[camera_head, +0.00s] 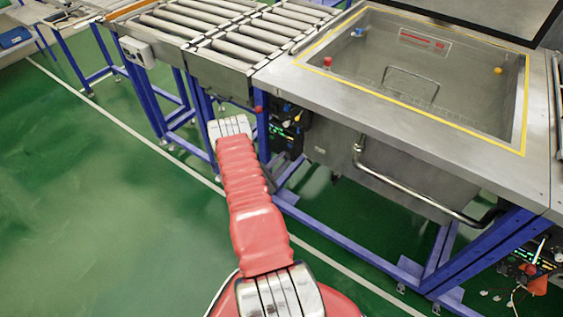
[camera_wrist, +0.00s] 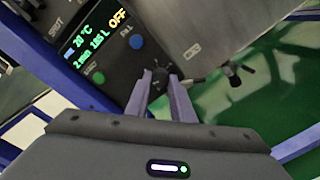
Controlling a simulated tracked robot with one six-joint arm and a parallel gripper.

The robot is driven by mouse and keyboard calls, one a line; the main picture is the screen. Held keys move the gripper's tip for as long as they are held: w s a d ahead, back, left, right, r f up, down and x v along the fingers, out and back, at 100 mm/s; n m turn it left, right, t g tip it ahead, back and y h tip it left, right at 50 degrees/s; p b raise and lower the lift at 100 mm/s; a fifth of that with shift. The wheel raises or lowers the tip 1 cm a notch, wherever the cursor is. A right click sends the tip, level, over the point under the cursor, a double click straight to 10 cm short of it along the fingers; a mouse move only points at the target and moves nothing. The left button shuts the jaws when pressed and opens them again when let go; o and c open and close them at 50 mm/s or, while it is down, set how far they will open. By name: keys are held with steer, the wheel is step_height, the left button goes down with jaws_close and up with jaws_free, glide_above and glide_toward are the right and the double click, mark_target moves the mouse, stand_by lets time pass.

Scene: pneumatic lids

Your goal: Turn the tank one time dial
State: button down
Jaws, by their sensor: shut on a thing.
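The tank one control panel (camera_wrist: 105,55) is black. A small black dial (camera_wrist: 157,79) is at the panel's lower edge in the wrist view. My gripper (camera_wrist: 160,87) has its two grey fingers on either side of the dial and is shut on it. In the head view the panel (camera_head: 286,133) sits under the tank's left front corner; my arm hides the gripper there.
The steel tank (camera_head: 440,150) has a yellow-edged basin and a bent pipe (camera_head: 400,190) in front. A roller conveyor (camera_head: 190,40) adjoins it on the left. Blue frame legs (camera_head: 480,250) stand below. Another panel (camera_head: 525,262) is at the lower right. The green floor at left is clear.

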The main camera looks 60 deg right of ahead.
steer(key=shift+s+m, duration=0.1)
steer(key=shift+m, duration=1.7)
steer(key=c, duration=1.5)
jaws_free()
steer(key=shift+c, duration=0.2)
steer(key=w+a, duration=0.2)
steer(key=a, duration=1.1)
steer(key=shift+w+a+r, duration=0.15)
steer(key=shift+a+r, duration=0.1)
steer(key=shift+a, duration=0.05)
